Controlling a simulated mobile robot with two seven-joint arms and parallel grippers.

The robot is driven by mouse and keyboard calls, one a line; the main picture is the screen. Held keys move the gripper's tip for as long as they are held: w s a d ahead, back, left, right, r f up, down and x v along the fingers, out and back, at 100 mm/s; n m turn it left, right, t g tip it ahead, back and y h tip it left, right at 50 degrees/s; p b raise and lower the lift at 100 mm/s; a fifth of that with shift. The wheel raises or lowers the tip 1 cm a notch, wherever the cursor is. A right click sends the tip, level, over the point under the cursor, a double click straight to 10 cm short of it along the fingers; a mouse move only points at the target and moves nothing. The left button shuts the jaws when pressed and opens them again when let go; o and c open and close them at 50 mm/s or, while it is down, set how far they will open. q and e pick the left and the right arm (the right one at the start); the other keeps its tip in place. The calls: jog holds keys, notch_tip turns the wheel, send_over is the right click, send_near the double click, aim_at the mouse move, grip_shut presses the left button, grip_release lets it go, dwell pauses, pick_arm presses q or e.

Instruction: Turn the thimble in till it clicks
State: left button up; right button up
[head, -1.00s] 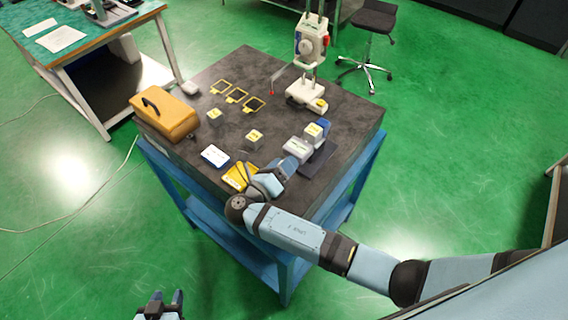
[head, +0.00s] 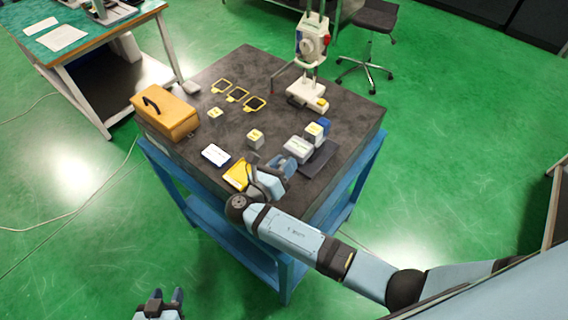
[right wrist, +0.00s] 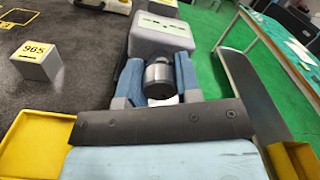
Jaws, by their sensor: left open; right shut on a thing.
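The thimble (right wrist: 160,80) is a short metal cylinder with a dark end face, seen in the right wrist view. My right gripper (right wrist: 159,76) is shut on it, one blue finger on each side. A light grey block-shaped body (right wrist: 160,35) stands directly behind the thimble. In the head view my right gripper (head: 280,166) is at the table's near right side, beside the grey-white body (head: 297,149), and hides the thimble. My left gripper (head: 167,297) is open and empty, low in front of the table over the green floor.
On the dark tabletop (head: 205,140) are a yellow tray (head: 237,175), a white-blue card (head: 215,155), a labelled cube (head: 255,138), several yellow-framed squares (head: 237,94) and an orange case (head: 166,112). A column-mounted device (head: 311,45) stands at the back. The table's middle is mostly clear.

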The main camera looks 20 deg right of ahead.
jog(key=shift+m, duration=1.3)
jog(key=o, duration=0.9)
